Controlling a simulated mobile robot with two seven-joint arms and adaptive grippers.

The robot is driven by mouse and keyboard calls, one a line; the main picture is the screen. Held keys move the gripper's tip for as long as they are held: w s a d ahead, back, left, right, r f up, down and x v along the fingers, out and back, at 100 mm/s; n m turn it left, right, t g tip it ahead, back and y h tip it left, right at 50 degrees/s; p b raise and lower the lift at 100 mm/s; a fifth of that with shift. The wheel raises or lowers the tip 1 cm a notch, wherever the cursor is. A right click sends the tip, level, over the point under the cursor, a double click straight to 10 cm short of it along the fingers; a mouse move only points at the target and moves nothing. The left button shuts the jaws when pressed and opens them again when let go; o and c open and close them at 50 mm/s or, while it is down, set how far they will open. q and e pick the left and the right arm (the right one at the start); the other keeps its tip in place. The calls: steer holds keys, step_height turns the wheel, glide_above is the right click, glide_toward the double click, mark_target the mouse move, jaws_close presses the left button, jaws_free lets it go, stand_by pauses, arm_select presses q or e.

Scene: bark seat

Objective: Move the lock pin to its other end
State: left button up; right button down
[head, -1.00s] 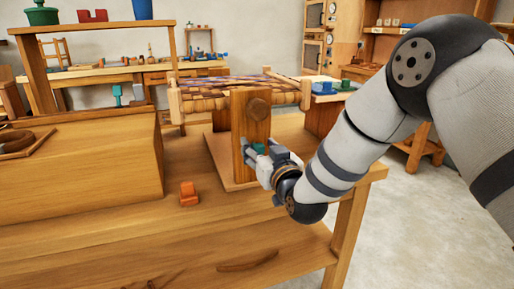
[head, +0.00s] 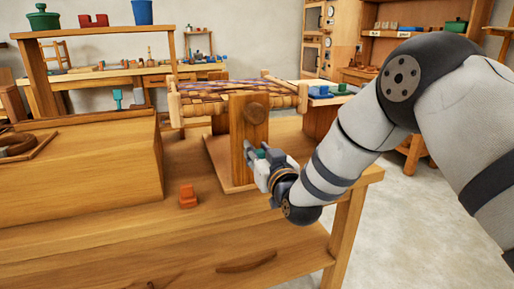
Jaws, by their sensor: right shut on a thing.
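A wooden stand with an upright post (head: 240,118) and a round knob (head: 255,113) stands on the bench. A seat frame with a brown and purplish bark weave (head: 235,94) is carried on it. My right gripper (head: 256,157) is at the lower front of the post, shut on a small teal-green piece (head: 261,153). That piece is mostly hidden by the fingers, and I cannot tell how far it sits in the post. It appears to be the lock pin. My left gripper is not in view.
A small orange block (head: 187,196) lies on the bench (head: 120,235). A large wooden box (head: 85,165) stands on the left, and a raised shelf (head: 95,32) is behind it.

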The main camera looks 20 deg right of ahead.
steer(key=shift+s+r, duration=0.1)
steer(key=shift+s, duration=0.5)
steer(key=shift+f, duration=0.25)
steer(key=c, duration=1.2)
jaws_free()
steer(key=shift+c, duration=0.2)
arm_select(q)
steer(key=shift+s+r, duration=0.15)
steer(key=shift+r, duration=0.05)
arm_select(e)
steer(key=shift+r, duration=0.1)
steer(key=s, duration=1.2)
steer(key=shift+d, duration=0.25)
